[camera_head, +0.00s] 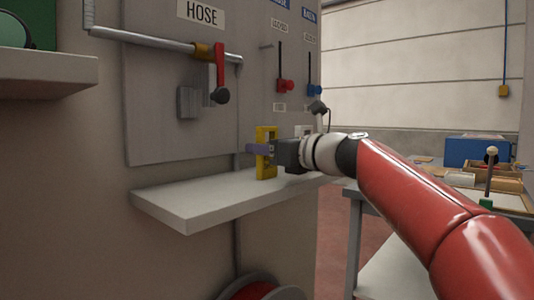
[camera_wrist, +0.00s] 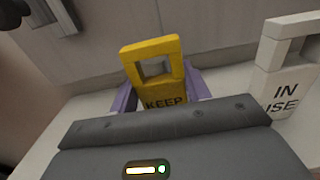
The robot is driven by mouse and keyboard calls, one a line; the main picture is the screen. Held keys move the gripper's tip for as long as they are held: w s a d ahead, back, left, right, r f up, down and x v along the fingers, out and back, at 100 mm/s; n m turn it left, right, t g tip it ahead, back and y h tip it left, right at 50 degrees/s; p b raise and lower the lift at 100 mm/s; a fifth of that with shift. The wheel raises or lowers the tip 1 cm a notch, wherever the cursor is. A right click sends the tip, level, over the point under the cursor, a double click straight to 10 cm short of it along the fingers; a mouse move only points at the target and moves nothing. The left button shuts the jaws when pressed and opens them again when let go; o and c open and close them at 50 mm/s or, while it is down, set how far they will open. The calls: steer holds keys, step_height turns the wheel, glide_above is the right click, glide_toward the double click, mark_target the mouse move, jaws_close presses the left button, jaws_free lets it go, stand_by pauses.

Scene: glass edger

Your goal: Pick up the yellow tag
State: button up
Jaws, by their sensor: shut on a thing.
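The yellow tag (camera_head: 262,161) stands upright at the shelf on the grey machine wall. It has a square opening at the top, and in the wrist view the tag (camera_wrist: 158,62) shows the word "KEEP". My gripper (camera_head: 258,149) reaches in from the right, with its purple fingers on both sides of the tag. In the wrist view my gripper (camera_wrist: 158,92) is shut on the tag's body below the opening. The tag's lower part is hidden behind the gripper body. I cannot tell whether its base touches the shelf.
The white shelf (camera_head: 190,208) is bare to the left. A white "IN USE" tag (camera_wrist: 287,70) stands close on the right. Above are a pipe and a red-handled valve (camera_head: 220,75) under a "HOSE" sign. A cluttered bench (camera_head: 470,195) lies to the right.

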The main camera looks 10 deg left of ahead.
steer(key=shift+r, duration=0.1)
step_height(320, 180, up, 18)
steer(key=p, duration=0.8)
steer(key=shift+p, duration=0.4)
steer(key=shift+d, duration=0.1)
